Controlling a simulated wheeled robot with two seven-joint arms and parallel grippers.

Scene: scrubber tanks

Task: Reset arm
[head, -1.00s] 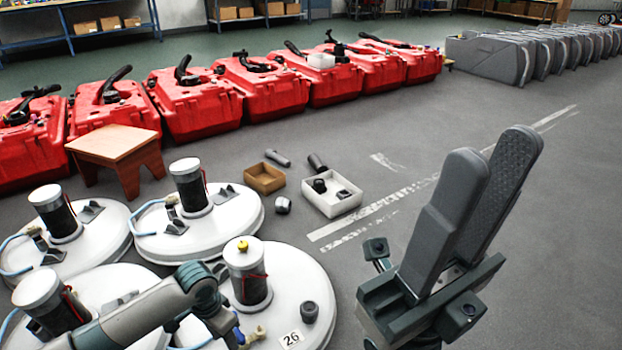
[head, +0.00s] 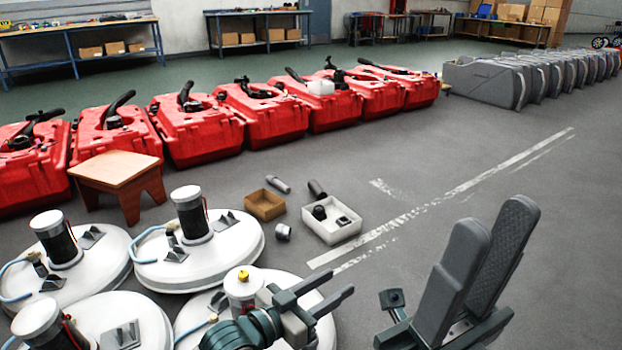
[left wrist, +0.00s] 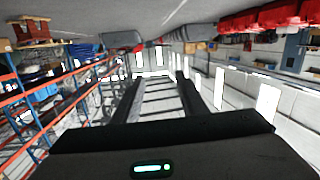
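My left gripper (head: 338,281) is at the lower middle of the head view, above the front white round tank top. Its two thin dark fingers stand apart and point to the right, with nothing between them. In the left wrist view the two fingers (left wrist: 157,85) are also wide apart, with only the far room between them. My right gripper (head: 495,212) is at the lower right of the head view, close to the camera. Its two thick grey fingers point up with a gap between them and nothing held. Its lower part is cut off by the picture edge.
White round tanks (head: 233,252) fill the lower left. A wooden stool (head: 115,168), a brown box (head: 265,204) and a white box (head: 345,233) with dark parts stand on the floor. Red tanks (head: 270,118) line up behind. The floor at right is clear.

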